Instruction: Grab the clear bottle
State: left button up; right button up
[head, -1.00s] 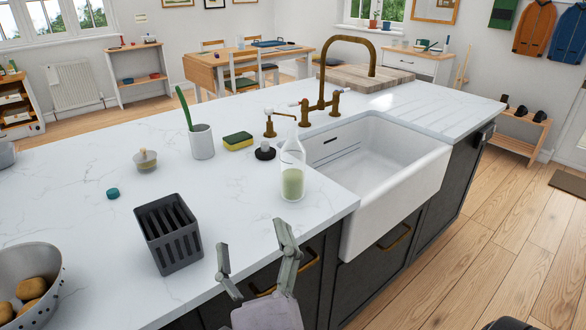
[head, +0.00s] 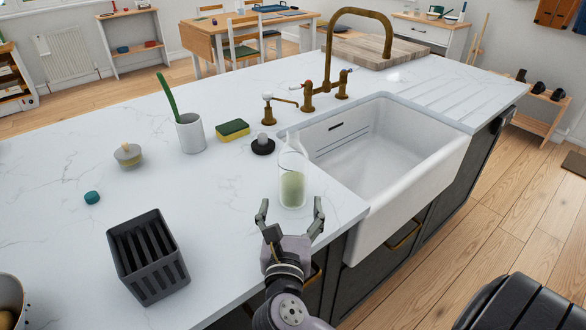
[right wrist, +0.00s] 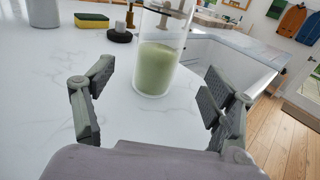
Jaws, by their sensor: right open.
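The clear bottle (head: 292,182) stands upright on the white countertop, beside the left end of the sink, with pale green liquid in its lower part. My right gripper (head: 290,212) is open and empty, just in front of the bottle on the near side. In the right wrist view the bottle (right wrist: 158,62) stands ahead between the spread fingers of my right gripper (right wrist: 155,120), beyond their tips and apart from them. Its top is cut off in that view. My left gripper does not show.
A black stopper (head: 263,145) and a yellow-green sponge (head: 232,130) lie behind the bottle. The white sink (head: 385,150) is to its right. A dark grey rack (head: 148,260) stands at the front left. The counter (head: 225,195) between rack and bottle is clear.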

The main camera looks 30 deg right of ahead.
aim_at(293, 188)
jog(key=x, duration=0.3)
jog(key=shift+d, duration=0.1)
jog(key=shift+p+x, duration=0.55)
jog(key=shift+x, duration=0.3)
jog(key=p+x, duration=0.1)
jog(key=x, duration=0.2)
jog(key=shift+w+d+r, duration=0.15)
jog(key=shift+w+d, duration=0.05)
jog(key=shift+w, duration=0.15)
jog(key=shift+w+d, duration=0.2)
jog(key=shift+w, duration=0.1)
jog(key=shift+c, duration=0.7)
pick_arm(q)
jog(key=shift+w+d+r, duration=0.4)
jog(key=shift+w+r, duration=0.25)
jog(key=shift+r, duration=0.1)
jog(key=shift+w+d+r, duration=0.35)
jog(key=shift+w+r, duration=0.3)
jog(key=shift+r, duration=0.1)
pick_arm(e)
jog(key=c, duration=1.3)
